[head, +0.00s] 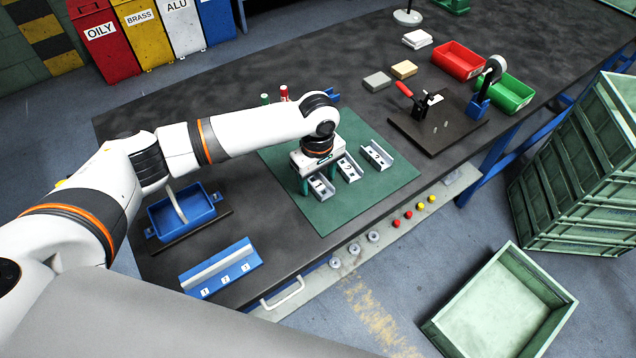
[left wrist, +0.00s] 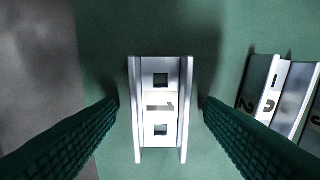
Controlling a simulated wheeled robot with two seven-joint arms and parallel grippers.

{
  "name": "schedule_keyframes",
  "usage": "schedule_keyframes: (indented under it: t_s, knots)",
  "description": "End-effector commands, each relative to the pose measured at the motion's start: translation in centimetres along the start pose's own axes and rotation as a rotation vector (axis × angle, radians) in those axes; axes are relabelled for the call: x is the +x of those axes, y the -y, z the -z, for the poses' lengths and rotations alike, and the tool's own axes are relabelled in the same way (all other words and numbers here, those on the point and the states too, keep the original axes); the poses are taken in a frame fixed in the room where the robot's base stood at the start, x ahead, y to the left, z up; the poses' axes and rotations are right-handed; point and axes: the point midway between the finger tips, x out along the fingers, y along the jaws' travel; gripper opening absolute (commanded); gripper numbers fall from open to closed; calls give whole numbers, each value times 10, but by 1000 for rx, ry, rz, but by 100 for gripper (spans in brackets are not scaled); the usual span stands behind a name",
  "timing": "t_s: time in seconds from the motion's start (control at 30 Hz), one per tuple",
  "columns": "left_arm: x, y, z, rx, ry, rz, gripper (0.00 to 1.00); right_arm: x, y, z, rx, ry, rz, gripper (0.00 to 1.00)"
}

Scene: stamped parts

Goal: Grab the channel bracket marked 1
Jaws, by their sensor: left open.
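The channel bracket marked 1 (head: 321,188) is a silver U-shaped part on the green mat (head: 290,212), the leftmost of three brackets in the head view. In the left wrist view the bracket marked 1 (left wrist: 160,125) lies centred, its number between two square holes. My left gripper (head: 316,180) is above it, pointing down. In the left wrist view its open fingers (left wrist: 160,106) are on either side of the bracket, with a gap at each side. The bracket marked 2 (left wrist: 270,92) lies to the right, partly cut off by the frame. My right gripper is not in view.
A third bracket (head: 376,156) lies on the mat's right part. A blue rack numbered 1, 2, 3 (head: 222,270) stands at the front left, below a blue bin (head: 182,214). A toggle clamp on a dark board (head: 440,135) stands right. The mat's front is clear.

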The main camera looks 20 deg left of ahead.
Motion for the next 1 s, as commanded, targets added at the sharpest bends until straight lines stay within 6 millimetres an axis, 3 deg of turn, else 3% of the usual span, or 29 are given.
schedule_keyframes:
  t_s: [0.17, 0.4, 0.5, 0.77, 1.0]
  knots:
    - [0, 0, 0, 1, 0, 1, 60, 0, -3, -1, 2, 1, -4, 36]
    - [0, 0, 0, 1, 0, 1, 21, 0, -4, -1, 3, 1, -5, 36]
    - [-1, 1, 0, 1, 0, 2, 8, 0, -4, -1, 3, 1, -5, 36]
    - [-6, 1, 0, 1, 0, 4, 8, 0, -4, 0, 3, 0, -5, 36]
    - [-48, 2, 0, 2, 0, 7, 8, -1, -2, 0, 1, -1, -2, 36]
